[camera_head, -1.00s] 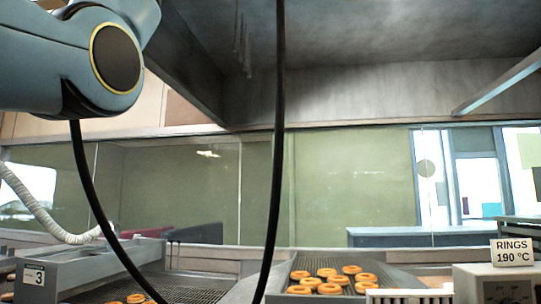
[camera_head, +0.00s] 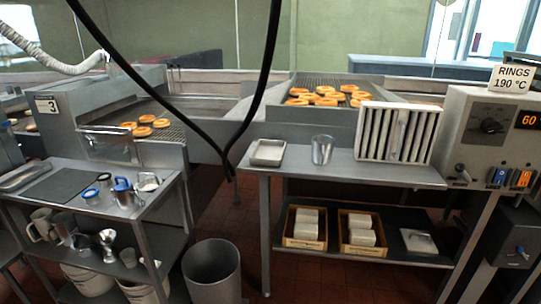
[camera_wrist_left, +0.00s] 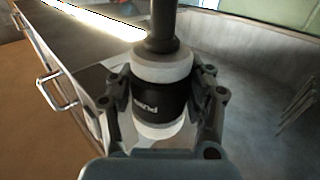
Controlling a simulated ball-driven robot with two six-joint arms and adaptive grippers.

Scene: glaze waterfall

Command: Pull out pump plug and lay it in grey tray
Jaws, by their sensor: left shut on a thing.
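The pump plug (camera_wrist_left: 165,68) shows in the left wrist view, with white ends, a black band with upside-down lettering like "PUMP", and a dark stem rising from its top. My left gripper (camera_wrist_left: 160,98) is shut on it, one finger on each side. Whether the plug sits in a socket is hidden. Another flat grey tray (camera_head: 22,176) lies on the left cart. Neither gripper shows in the head view.
Black cables (camera_head: 262,80) hang across the head view. A control box (camera_head: 490,145) is at right. A grey bin (camera_head: 212,272) stands on the floor. Cups crowd the left cart.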

